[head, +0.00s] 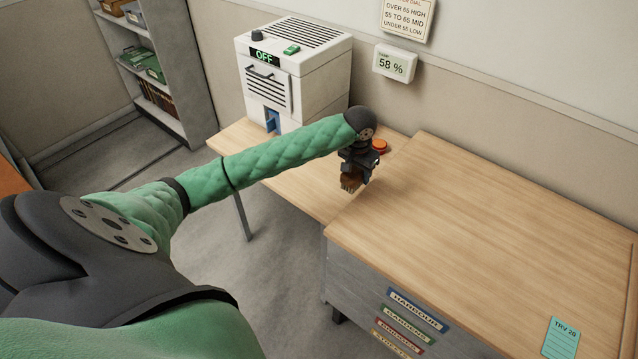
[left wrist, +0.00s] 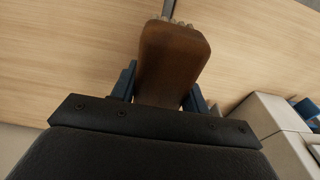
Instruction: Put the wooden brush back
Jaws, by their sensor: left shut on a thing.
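The wooden brush (head: 350,183) is held bristle end downward in my left gripper (head: 357,172), over the wooden table near its edge by the drawer cabinet. In the left wrist view the brown wooden brush (left wrist: 170,60) sits between the two blue fingers of my left gripper (left wrist: 160,88), which are shut on it. Pale bristles show at its far end. I cannot tell whether the brush touches the tabletop. My right gripper is not in view.
A white machine (head: 293,80) reading OFF stands at the back of the table (head: 290,170). An orange-red round thing (head: 380,146) lies behind the gripper. The cabinet top (head: 480,220) is mostly clear, with a teal card (head: 561,338) at its front right.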

